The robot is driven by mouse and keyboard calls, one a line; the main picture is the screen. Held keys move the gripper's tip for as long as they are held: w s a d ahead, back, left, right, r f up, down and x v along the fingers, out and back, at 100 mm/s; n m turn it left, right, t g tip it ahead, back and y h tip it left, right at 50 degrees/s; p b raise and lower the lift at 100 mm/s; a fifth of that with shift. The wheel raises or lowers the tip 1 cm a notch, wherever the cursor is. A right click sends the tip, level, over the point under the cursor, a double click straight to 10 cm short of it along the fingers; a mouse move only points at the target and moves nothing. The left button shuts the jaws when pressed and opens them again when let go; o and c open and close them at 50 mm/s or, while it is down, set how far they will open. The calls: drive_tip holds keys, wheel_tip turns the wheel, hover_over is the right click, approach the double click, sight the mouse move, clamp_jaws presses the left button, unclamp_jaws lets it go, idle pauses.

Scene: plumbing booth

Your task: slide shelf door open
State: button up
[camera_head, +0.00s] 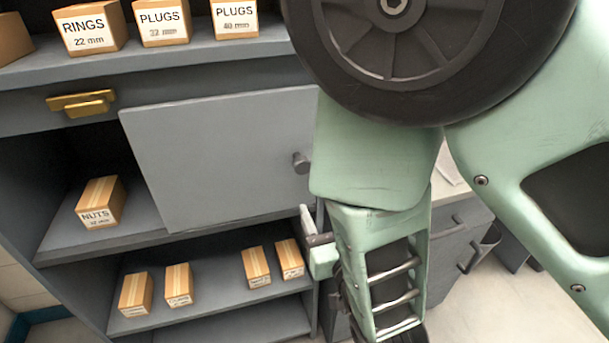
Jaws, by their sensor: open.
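The shelf door (215,155) is a flat grey panel covering the middle and right of the shelf's middle compartment. The compartment's left part is uncovered. A dark round knob (301,163) sticks out near the door's right edge. My gripper (312,232) is at the lower end of my green arm, below and slightly right of the knob and apart from it in the picture. It is open, and I see nothing held in it. Part of it is hidden by my own arm.
A nuts box (100,203) stands in the uncovered left part. Several small boxes (178,285) stand on the lower shelf, and labelled boxes (160,22) stand on top. A brass catch (82,104) sits above the opening. A grey drawer cabinet (450,245) stands at right.

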sight(303, 168)
drive_tip(key=b+x, duration=0.1)
drive_tip(key=x, duration=1.2)
drive_tip(key=shift+w+a, duration=0.1)
drive_tip(key=shift+w, duration=0.1)
drive_tip(key=shift+w+a, duration=0.15)
drive_tip(key=shift+w, duration=0.4)
